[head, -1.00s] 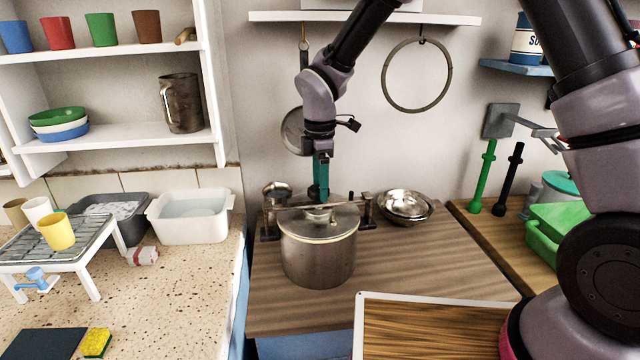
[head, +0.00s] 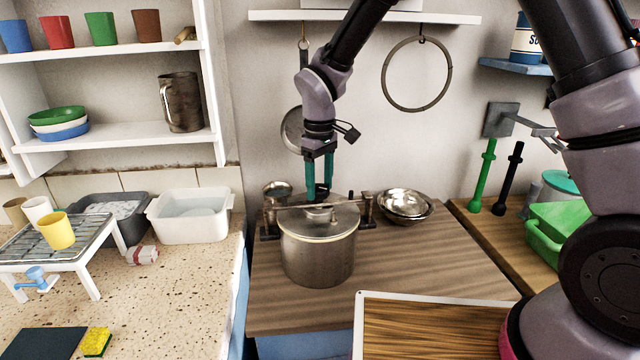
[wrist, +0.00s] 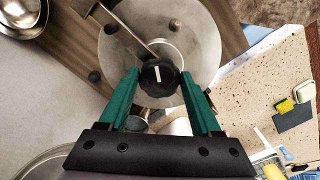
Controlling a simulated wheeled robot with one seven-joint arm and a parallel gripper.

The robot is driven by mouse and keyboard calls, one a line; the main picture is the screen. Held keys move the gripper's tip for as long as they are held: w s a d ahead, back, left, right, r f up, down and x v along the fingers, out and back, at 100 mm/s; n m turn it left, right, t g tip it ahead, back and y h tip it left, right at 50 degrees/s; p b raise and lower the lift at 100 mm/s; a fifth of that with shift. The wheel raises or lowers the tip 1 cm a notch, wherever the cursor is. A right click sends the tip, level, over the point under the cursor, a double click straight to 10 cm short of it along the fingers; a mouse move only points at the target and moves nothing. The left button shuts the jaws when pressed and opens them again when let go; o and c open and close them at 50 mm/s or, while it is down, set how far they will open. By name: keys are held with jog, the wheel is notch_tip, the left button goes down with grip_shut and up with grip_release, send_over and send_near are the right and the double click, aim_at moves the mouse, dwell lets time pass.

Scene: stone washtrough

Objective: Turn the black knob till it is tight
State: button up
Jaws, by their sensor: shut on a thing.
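The black knob (wrist: 159,77) is round with a white mark line on its top, and the line points nearly straight up in the wrist view. It sits above the middle of the lid (wrist: 125,58) of a steel pot (head: 317,255). My gripper (wrist: 159,75) comes down from above, with one teal finger on each side of the knob, and is shut on it. In the head view my gripper (head: 319,193) stands upright over the pot, and the knob is mostly hidden by the fingers there.
A metal bar (wrist: 125,32) runs across the lid to the knob. Metal bowls (head: 406,205) stand right of the pot, and a white basin (head: 190,215) stands left. A wood-topped board (head: 430,330) lies in front. A ring (head: 447,75) hangs on the wall behind.

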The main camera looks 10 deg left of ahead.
jog(key=m, duration=0.7)
jog(key=shift+s+a, duration=0.1)
jog(key=shift+s, duration=0.05)
jog(key=m, duration=0.4)
jog(key=shift+a, duration=0.1)
jog(key=m, duration=0.3)
jog(key=shift+m, duration=0.3)
jog(key=m, duration=0.3)
jog(key=shift+a+m, duration=0.1)
jog(key=shift+m, duration=0.2)
jog(key=m, duration=0.3)
jog(key=shift+m, duration=0.4)
jog(key=m, duration=0.3)
jog(key=shift+a, duration=0.1)
jog(key=shift+m, duration=2)
jog(key=shift+w, duration=0.2)
